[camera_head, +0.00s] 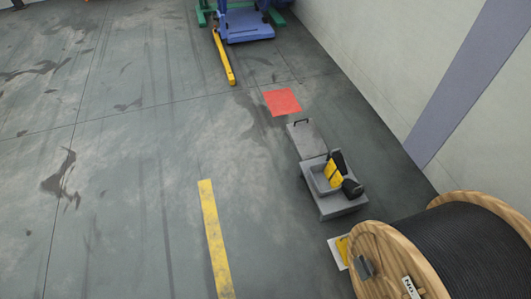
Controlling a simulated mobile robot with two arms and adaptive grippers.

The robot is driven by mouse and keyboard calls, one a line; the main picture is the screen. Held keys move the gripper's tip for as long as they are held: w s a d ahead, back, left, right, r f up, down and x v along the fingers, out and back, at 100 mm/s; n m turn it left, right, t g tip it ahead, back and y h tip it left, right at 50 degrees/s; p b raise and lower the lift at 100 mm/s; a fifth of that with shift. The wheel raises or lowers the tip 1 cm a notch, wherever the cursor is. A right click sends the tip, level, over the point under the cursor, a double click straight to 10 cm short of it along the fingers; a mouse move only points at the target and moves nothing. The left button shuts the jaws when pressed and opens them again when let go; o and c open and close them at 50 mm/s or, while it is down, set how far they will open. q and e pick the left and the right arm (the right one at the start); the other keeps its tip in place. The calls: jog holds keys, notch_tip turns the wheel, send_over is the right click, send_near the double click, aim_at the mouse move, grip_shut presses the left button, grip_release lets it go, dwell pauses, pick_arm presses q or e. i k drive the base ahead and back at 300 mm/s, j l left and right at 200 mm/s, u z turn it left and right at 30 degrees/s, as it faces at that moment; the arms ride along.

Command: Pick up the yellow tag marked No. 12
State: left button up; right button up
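No tag that I can read as No. 12 is in view. A yellow piece (343,248) shows on a pale plate (334,253) on the floor, partly hidden by the cable reel; I cannot tell if it is a tag. More yellow pieces (333,174) stand in a grey box (330,203) beside two black rounded parts (352,188). A white label (411,288) with dark lettering starting "NO" is on the reel's near flange; its number is not legible. Neither of my grippers is in view.
A wooden reel (376,264) of black cable (463,245) fills the lower right. A grey plate with a handle (306,138), a red floor square (283,102) and a blue and green machine (247,24) lie beyond. A wall runs along the right. The left floor is clear.

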aim_at(337, 179)
jog(key=i+j+u, duration=0.15)
jog(key=i, duration=0.45)
jog(key=i+j+u, duration=0.2)
jog(key=i, duration=0.35)
jog(key=i+z, duration=0.25)
jog(key=z, duration=0.15)
jog(key=i+j+z, duration=0.1)
jog(key=i+z, duration=0.15)
jog(key=z, duration=0.15)
jog(key=i+j+z, duration=0.15)
jog(key=z, duration=0.2)
jog(key=i+j+z, duration=0.2)
jog(key=z, duration=0.2)
jog(key=i, duration=0.05)
